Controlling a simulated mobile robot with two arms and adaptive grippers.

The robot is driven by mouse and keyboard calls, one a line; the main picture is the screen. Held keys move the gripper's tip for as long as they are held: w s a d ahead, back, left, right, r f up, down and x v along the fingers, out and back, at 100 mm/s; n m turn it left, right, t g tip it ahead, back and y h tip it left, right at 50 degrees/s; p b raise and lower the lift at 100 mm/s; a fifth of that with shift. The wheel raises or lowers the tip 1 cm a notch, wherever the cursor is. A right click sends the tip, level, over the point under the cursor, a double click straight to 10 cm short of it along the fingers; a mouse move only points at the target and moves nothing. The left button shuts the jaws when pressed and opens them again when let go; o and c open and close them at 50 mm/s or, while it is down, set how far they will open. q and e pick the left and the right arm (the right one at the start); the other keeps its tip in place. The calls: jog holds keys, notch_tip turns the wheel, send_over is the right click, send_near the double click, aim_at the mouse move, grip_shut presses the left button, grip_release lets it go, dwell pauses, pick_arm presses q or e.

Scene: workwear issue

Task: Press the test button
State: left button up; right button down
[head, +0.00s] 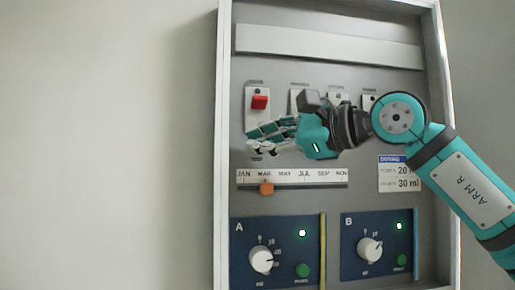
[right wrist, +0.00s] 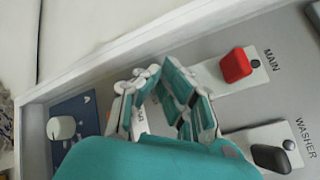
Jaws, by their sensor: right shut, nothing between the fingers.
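My right gripper (head: 254,142) is in front of the grey panel (head: 390,222), below the red MAIN switch (head: 260,102). Its fingers are shut and hold nothing. In the right wrist view the fingertips (right wrist: 157,76) come together over the panel, left of the red switch (right wrist: 236,65). I see no clearly marked test button; the hand covers part of the panel, and a small dark label (head: 257,157) shows just below the fingers. Whether the fingertips touch the panel I cannot tell. My left gripper is out of view.
A month slider with an orange knob (head: 266,188) sits below the hand. Blue modules A (head: 240,270) and B (head: 350,265) have white dials, green lights and green buttons. A dark WASHER switch (right wrist: 270,158) is right of MAIN. The panel has a raised white frame (head: 223,80).

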dwell(0.4)
jog(key=shift+w+p, duration=0.35)
jog(key=shift+w, duration=0.1)
jog(key=shift+w+a+p, duration=0.15)
jog(key=shift+w+p, duration=0.2)
jog(key=shift+p, duration=0.05)
dwell(0.6)
jog(key=shift+s, duration=0.1)
jog(key=shift+s+b, duration=0.65)
jog(key=shift+s, duration=0.05)
